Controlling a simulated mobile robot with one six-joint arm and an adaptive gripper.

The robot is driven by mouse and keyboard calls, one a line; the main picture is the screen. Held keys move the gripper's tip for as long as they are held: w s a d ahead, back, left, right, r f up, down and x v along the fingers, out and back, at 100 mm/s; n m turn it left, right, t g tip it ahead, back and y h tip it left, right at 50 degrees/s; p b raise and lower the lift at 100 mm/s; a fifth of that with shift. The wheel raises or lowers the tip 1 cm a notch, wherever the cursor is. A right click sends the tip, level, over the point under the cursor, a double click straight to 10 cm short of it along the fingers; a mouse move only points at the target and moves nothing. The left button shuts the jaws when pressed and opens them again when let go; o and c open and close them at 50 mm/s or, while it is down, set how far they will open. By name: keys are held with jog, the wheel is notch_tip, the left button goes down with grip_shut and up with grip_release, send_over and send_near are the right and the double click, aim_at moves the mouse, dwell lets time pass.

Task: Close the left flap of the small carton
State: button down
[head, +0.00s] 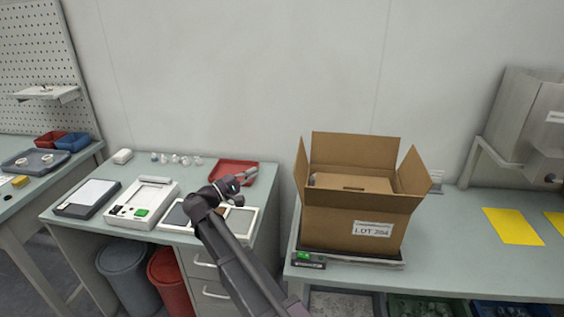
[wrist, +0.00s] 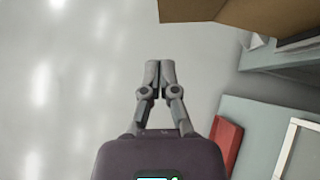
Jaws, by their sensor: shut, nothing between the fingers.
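The brown carton (head: 350,222) stands upright on the right-hand bench, with a white label reading LOT 204 on its front. Its left flap (head: 301,168) stands up and open. The back flap (head: 354,148) and right flap (head: 413,174) are also raised. A brown panel or inner box shows inside the opening; I cannot tell which. My gripper (head: 250,174) is to the left of the carton, apart from it, over the left bench near the red tray. In the wrist view my gripper (wrist: 160,76) has its fingers together and empty. Part of the brown carton (wrist: 245,12) shows at the upper right there.
The carton rests on a flat scale (head: 350,258) with a green display. The red tray (head: 232,167) and white-framed panels (head: 237,222) lie on the left bench. A gap separates the benches. Yellow sheets (head: 513,226) lie to the right; the bench around them is clear.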

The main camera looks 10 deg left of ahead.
aim_at(298, 152)
jog(key=shift+s+d+r+p+x, duration=0.1)
jog(key=shift+s+d+p+x, duration=0.3)
jog(key=shift+x, duration=1.75)
jog(key=shift+s+d+r+p+x, duration=0.15)
jog(key=shift+s+d+p+x, duration=0.25)
jog(key=shift+x, duration=1.7)
jog(key=shift+s+d+r+p+x, duration=0.2)
jog(key=shift+p+x, duration=0.35)
jog(key=shift+x, duration=1.6)
jog(key=shift+a+f, duration=0.1)
jog(key=shift+f, duration=0.05)
